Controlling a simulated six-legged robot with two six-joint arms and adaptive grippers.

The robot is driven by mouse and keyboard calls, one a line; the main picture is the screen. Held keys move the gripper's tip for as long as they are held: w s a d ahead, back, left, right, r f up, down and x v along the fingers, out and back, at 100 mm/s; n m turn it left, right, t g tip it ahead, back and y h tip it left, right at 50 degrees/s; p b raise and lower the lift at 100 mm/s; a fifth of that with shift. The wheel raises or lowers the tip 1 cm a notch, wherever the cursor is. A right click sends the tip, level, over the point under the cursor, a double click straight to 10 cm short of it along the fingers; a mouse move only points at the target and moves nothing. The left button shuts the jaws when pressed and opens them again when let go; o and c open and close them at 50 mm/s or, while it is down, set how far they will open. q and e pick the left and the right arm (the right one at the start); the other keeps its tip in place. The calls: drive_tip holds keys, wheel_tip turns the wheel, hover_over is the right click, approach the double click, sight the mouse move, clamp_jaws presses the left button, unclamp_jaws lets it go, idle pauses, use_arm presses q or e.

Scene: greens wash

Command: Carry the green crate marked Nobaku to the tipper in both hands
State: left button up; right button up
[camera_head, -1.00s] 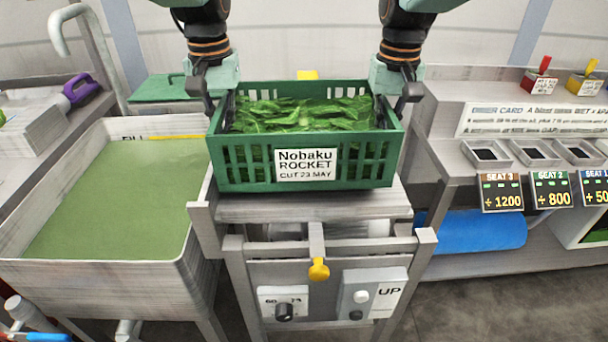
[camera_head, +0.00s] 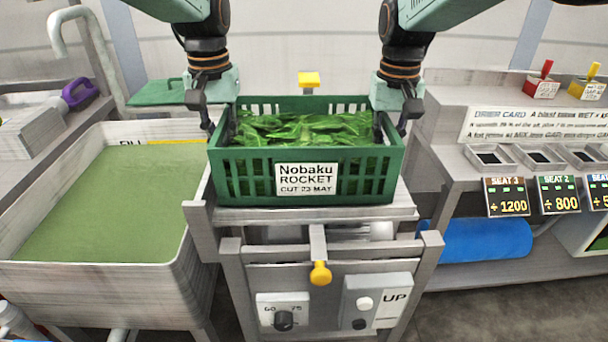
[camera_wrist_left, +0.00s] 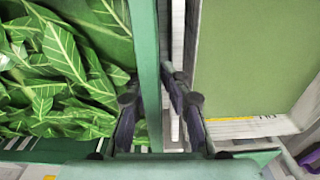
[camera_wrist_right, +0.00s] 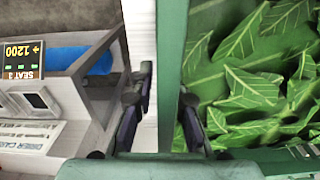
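The green slatted crate (camera_head: 230,182) labelled Nobaku Rocket, filled with green leaves, sits level on the top of the grey stand with the UP panel (camera_head: 392,308). My left gripper (camera_head: 207,112) is at its left wall. In the left wrist view its fingers (camera_wrist_left: 158,112) straddle the wall rim (camera_wrist_left: 147,60), with a gap on the outer side. My right gripper (camera_head: 398,112) is at the right wall. In the right wrist view its fingers (camera_wrist_right: 163,110) straddle that rim (camera_wrist_right: 170,60), also with an outer gap. Both look open. The crate's underside is hidden.
A sink of green water (camera_head: 110,205) stands close on the left. A bench with small trays (camera_head: 490,157) and seat displays (camera_head: 507,197) is on the right, with a blue roll (camera_head: 485,240) below. A yellow knob (camera_head: 320,273) sticks out at the stand's front.

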use_arm(q)
drive_tip(key=shift+o, duration=1)
drive_tip(key=shift+s+a+f, duration=0.1)
drive_tip(key=shift+s+f, duration=0.05)
drive_tip(key=shift+f, duration=0.3)
use_arm(e)
drive_tip(key=shift+o, duration=0.8)
drive_tip(key=shift+w+a, duration=0.15)
drive_tip(key=shift+a, duration=0.05)
use_arm(q)
drive_tip(key=shift+r, duration=0.1)
drive_tip(key=shift+d+r, duration=0.2)
drive_tip(key=shift+r, duration=0.3)
use_arm(e)
drive_tip(key=shift+d, duration=0.1)
use_arm(q)
wheel_tip(320, 180, up, 7)
drive_tip(key=shift+a+f, duration=0.1)
use_arm(e)
wheel_tip(320, 180, up, 12)
drive_tip(key=shift+f, duration=0.1)
drive_tip(key=shift+r, duration=0.2)
